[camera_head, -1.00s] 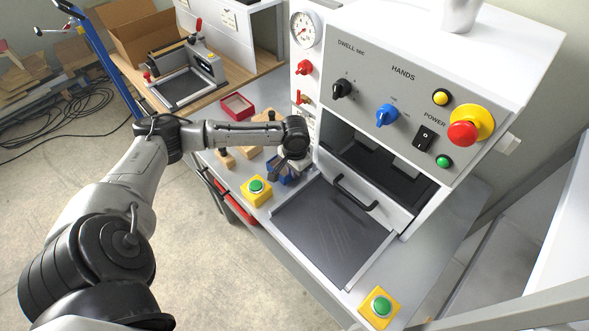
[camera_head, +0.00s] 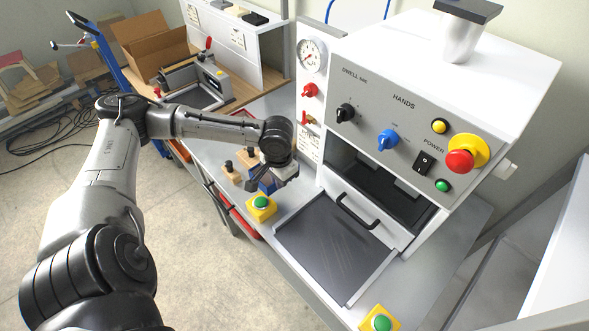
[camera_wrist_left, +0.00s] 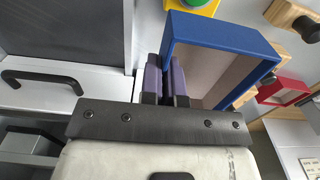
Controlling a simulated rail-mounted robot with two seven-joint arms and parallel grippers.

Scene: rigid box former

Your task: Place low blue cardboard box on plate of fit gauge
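The low blue cardboard box (camera_head: 267,186) is under my left gripper (camera_head: 284,180), by the near edge of the bench. In the left wrist view the open blue box (camera_wrist_left: 222,40) shows its pale inside, and its left wall meets the fingers of the left gripper (camera_wrist_left: 167,80). The fingers are close together on that wall. A device with a dark framed plate (camera_head: 197,97), seemingly the fit gauge, stands on the wooden table at the back left. My right gripper is not in view.
The white press (camera_head: 400,110) has a dark tray (camera_head: 325,245) with a black handle in front. A yellow button box (camera_head: 261,207) sits close to the blue box. Wooden blocks (camera_head: 232,173) and a red box (camera_wrist_left: 284,92) lie nearby. A white shelf (camera_head: 235,40) stands behind.

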